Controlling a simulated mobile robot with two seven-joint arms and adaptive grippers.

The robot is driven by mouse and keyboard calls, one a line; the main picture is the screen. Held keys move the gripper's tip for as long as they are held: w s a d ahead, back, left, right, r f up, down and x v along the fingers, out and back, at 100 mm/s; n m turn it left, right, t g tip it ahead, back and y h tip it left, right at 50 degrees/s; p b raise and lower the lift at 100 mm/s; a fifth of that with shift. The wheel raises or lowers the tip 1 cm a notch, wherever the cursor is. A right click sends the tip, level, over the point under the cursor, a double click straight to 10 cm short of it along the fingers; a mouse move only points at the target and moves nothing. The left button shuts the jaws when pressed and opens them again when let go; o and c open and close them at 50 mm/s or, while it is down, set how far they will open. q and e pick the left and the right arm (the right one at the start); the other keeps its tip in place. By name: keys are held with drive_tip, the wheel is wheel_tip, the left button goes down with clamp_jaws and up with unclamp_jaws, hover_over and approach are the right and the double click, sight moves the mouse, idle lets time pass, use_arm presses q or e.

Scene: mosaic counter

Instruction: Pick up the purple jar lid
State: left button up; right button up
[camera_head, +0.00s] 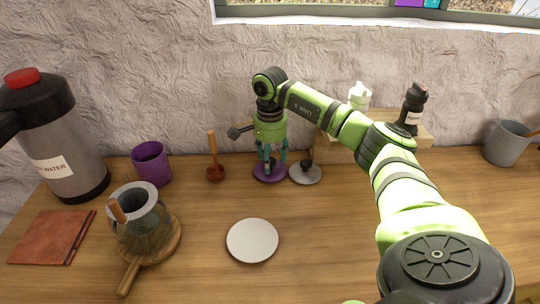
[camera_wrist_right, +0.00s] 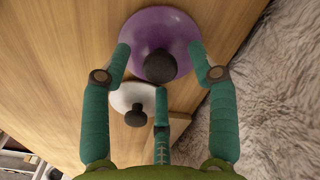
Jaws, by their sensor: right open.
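The purple jar lid (camera_head: 268,174) lies flat on the counter near the wall in the head view. In the right wrist view the purple lid (camera_wrist_right: 158,28) is a round disc with a dark knob on top. My right gripper (camera_head: 270,160) points straight down just above it. In the right wrist view its green fingers (camera_wrist_right: 160,70) are spread apart around the knob, and nothing is held. A grey-white lid (camera_head: 305,172) with a dark knob lies right beside the purple one, and it also shows in the right wrist view (camera_wrist_right: 134,100). My left gripper is not in view.
A wooden plunger-like tool (camera_head: 215,172) and a purple cup (camera_head: 151,164) stand to the left. A wooden riser (camera_head: 330,150) with bottles is close on the right. A white plate (camera_head: 252,241) lies in front. The counter at front right is partly hidden by my arm.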

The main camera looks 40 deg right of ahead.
drive_tip(key=shift+c, duration=0.4)
clamp_jaws()
drive_tip(key=shift+r, duration=0.1)
